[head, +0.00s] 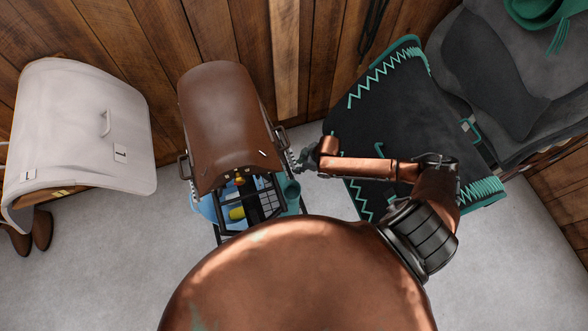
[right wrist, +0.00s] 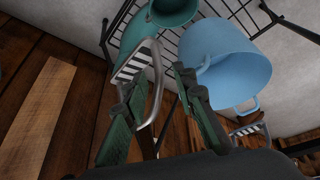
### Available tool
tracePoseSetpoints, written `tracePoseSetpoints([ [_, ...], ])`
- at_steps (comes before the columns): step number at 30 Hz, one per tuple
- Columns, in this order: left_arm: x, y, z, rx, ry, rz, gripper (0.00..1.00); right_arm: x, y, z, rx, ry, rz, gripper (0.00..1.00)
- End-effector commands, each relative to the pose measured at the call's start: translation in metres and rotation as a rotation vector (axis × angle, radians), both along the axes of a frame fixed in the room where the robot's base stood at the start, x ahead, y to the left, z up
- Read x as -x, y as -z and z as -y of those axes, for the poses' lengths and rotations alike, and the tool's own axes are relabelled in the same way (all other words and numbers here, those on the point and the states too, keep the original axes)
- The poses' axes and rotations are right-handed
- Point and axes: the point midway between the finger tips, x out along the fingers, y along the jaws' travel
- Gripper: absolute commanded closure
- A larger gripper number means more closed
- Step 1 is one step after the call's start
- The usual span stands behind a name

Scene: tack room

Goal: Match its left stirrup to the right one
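A brown saddle (head: 228,110) sits on a black wire rack in the middle of the head view. In the right wrist view, a metal stirrup (right wrist: 155,88) with a ridged tread hangs close up, its side bar between the fingers of my right gripper (right wrist: 160,86). The fingers are apart; I cannot see them clamping the bar. A second stirrup (right wrist: 250,130) shows farther off at the right. In the head view my right gripper (head: 300,163) is at the saddle's right side, where the stirrup is too small to make out. My left gripper is out of view.
The rack (head: 301,203) holds a blue bucket (right wrist: 222,62), a green container (head: 291,190) and a yellow item (head: 237,213). A white saddle (head: 85,125) stands left, with brown boots (head: 42,230) below. A dark pad with green trim (head: 378,110) lies right. A plank wall closes the back.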

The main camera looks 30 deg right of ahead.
Motion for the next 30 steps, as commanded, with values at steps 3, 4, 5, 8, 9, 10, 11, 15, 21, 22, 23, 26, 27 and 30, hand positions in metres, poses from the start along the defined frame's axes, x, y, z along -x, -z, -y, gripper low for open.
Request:
tracePoseSetpoints([
  [3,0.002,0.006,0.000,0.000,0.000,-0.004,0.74,0.001,-0.010,0.006,0.015,-0.032,-0.021,0.75],
  [4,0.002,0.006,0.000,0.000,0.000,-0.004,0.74,0.002,-0.012,0.006,0.015,-0.038,-0.024,0.75],
  [5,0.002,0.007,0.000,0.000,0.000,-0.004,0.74,0.003,-0.013,0.006,0.017,-0.041,-0.029,0.75],
  [8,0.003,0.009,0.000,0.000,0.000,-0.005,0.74,0.003,-0.011,0.006,0.017,-0.045,-0.036,0.75],
  [9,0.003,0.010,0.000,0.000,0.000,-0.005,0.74,0.002,-0.008,0.006,0.017,-0.046,-0.037,0.75],
  [10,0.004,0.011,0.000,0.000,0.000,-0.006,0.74,0.001,-0.005,0.005,0.017,-0.046,-0.037,0.75],
  [11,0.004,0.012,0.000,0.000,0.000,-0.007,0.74,0.000,-0.001,0.004,0.017,-0.045,-0.038,0.75],
  [15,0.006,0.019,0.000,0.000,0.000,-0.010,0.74,-0.007,0.021,-0.002,0.017,-0.046,-0.037,0.75],
  [21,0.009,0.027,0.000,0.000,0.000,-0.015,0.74,-0.016,0.046,-0.007,0.017,-0.045,-0.036,0.75],
  [22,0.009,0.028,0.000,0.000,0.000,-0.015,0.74,-0.017,0.049,-0.008,0.018,-0.045,-0.036,0.75],
  [23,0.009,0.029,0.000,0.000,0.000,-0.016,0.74,-0.018,0.051,-0.008,0.018,-0.045,-0.036,0.75],
  [26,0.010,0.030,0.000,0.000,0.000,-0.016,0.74,-0.020,0.055,-0.010,0.017,-0.046,-0.034,0.75],
  [27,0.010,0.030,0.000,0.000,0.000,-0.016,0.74,-0.020,0.056,-0.010,0.017,-0.046,-0.034,0.75],
  [30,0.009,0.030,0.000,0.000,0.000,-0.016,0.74,-0.021,0.056,-0.010,0.017,-0.046,-0.034,0.75],
])
